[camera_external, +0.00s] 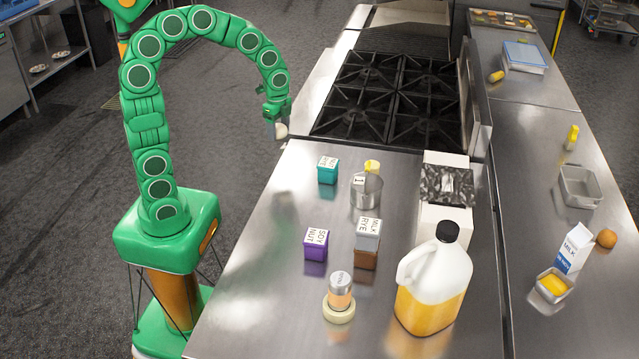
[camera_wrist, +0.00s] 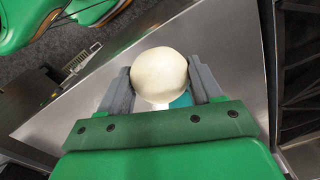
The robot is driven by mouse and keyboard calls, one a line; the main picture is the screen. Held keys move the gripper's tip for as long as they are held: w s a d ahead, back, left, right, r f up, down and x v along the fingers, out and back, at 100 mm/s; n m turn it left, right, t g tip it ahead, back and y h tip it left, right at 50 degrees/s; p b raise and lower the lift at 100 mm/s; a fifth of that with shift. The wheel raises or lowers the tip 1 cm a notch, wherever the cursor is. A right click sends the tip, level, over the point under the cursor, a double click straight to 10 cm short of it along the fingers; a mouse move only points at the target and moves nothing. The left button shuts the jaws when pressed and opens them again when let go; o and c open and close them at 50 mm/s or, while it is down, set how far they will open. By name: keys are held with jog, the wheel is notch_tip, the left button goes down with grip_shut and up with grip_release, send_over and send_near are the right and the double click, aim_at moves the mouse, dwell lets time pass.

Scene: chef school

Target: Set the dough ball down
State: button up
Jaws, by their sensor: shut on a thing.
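The dough ball (camera_wrist: 159,75) is pale cream and round. In the wrist view it sits between the two grey fingers of my gripper (camera_wrist: 161,88), which is shut on it. In the external view my gripper (camera_external: 277,122) hangs at the end of the green arm, by the left edge of the steel counter near the stove. The dough ball (camera_external: 281,131) shows there as a small pale shape under it. It looks held above the surface; the exact height cannot be told.
The steel counter (camera_external: 262,230) is bare at its left front. The black stove (camera_external: 388,100) lies behind.

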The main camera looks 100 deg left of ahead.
jog(key=shift+s+d+r, duration=0.3)
jog(key=shift+s+d, duration=0.2)
jog(key=shift+s, duration=0.05)
jog(key=shift+s+d+r, duration=0.3)
jog(key=shift+s+d, duration=0.15)
jog(key=shift+s, duration=0.05)
